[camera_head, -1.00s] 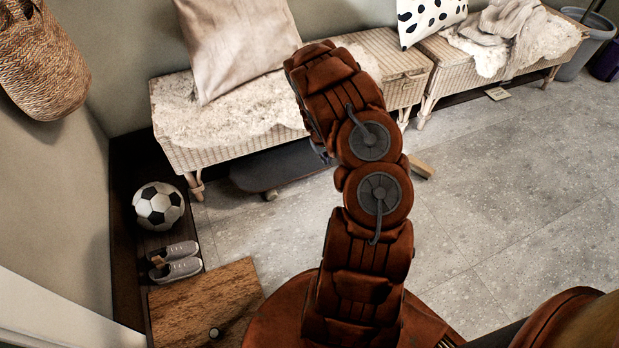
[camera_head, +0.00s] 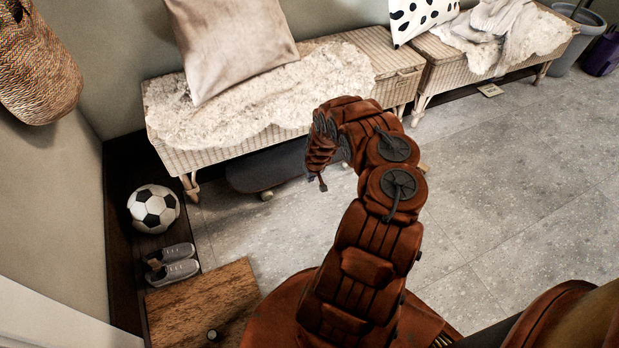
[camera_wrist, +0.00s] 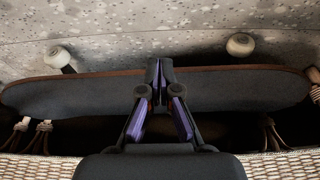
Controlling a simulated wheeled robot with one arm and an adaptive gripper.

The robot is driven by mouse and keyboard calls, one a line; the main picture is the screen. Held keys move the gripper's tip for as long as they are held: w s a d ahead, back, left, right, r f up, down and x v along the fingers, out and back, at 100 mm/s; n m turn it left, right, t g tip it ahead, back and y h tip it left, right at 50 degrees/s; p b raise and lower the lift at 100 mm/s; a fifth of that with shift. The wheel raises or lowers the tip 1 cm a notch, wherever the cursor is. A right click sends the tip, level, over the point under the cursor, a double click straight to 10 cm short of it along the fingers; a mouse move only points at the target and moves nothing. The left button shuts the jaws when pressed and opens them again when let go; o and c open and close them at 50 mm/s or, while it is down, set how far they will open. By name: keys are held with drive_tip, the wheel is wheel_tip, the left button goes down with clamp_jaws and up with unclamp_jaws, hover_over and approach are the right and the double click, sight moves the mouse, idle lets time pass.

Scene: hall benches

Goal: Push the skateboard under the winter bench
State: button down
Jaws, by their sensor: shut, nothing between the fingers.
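The dark skateboard (camera_head: 250,172) lies below the front edge of the left wicker bench (camera_head: 215,150), partly hidden by the bench and my arm. In the wrist view, the skateboard (camera_wrist: 90,93) spans the picture, with two pale wheels showing past its brown edge. The left bench carries a white fleece and a beige cushion; the right wicker bench (camera_head: 437,65) carries a fleece, a grey knit item and a spotted cushion. My gripper (camera_head: 322,184) is shut and empty, pointing down in front of the left bench. In the wrist view, my gripper (camera_wrist: 160,72) overlaps the deck; contact is unclear.
A football (camera_head: 153,208) and grey shoes (camera_head: 172,264) are on the left, beside a brown wooden board (camera_head: 200,305). A small tan block (camera_head: 423,168) shows just behind my arm. A flat tag (camera_head: 490,90) lies by the right bench. The floor on the right is clear.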

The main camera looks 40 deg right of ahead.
drive_tip(key=b+x, duration=0.5)
drive_tip(key=x, duration=0.4)
drive_tip(key=shift+f, duration=0.1)
drive_tip(key=shift+w+d+r+b, duration=0.15)
drive_tip(key=shift+w+d+b, duration=0.1)
drive_tip(key=shift+w, duration=0.3)
drive_tip(key=shift+w+d+r+b, duration=0.1)
drive_tip(key=shift+w+d+b, duration=0.1)
drive_tip(key=shift+w, duration=0.35)
drive_tip(key=shift+w+d+r+b, duration=0.15)
drive_tip(key=shift+w+b, duration=0.15)
drive_tip(key=shift+w, duration=0.35)
